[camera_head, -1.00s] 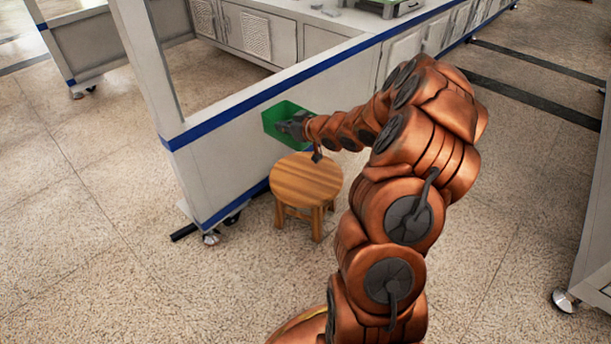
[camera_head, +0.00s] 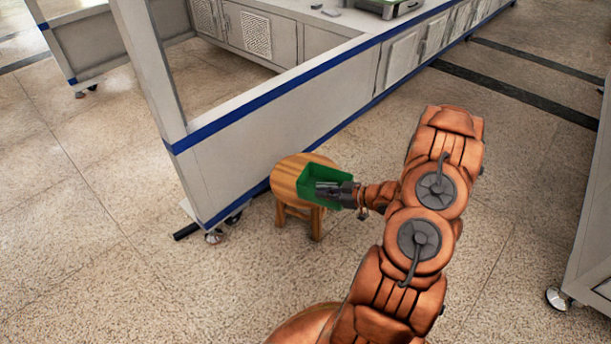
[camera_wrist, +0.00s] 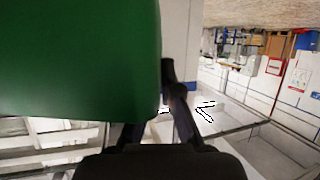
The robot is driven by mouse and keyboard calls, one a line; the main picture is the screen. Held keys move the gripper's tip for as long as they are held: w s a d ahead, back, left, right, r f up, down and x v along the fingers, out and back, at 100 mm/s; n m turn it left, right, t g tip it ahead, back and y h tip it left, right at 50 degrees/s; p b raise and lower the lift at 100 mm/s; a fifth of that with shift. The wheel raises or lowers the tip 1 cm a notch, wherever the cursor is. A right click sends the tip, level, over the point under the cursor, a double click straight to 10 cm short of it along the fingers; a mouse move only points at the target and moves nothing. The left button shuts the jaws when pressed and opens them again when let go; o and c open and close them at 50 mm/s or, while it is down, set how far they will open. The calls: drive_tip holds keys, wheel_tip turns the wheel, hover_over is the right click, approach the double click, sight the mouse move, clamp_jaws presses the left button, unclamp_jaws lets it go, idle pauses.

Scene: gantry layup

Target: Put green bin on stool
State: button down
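The green bin (camera_head: 312,178) is at the end of my arm in the head view, overlapping the right part of the round wooden stool (camera_head: 287,172). My gripper (camera_head: 328,189) is shut on the bin and reaches in from the right. I cannot tell whether the bin touches the seat or hangs above it. In the wrist view the bin (camera_wrist: 80,60) fills the upper left, with a dark gripper finger (camera_wrist: 178,105) beside its right edge. The exact grip contact is hidden.
The stool stands close to a white gantry wall with a blue stripe (camera_head: 255,105). A caster wheel (camera_head: 214,237) and foot are left of the stool. Another caster (camera_head: 558,298) is at the far right. The floor in front is clear.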

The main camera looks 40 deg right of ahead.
sight(308, 174)
drive_tip(key=w+d+b, duration=0.1)
drive_tip(key=w, duration=0.4)
drive_tip(key=w+f+b, duration=0.1)
drive_tip(key=w, duration=0.4)
drive_tip(key=w+d+f+b, duration=0.1)
drive_tip(key=w, duration=0.3)
drive_tip(key=shift+w+d, duration=0.35)
drive_tip(key=shift+w, duration=0.05)
drive_tip(key=shift+f+b, duration=0.95)
drive_tip(key=shift+f, duration=0.75)
drive_tip(key=shift+f, duration=0.1)
drive_tip(key=c, duration=1.3)
unclamp_jaws()
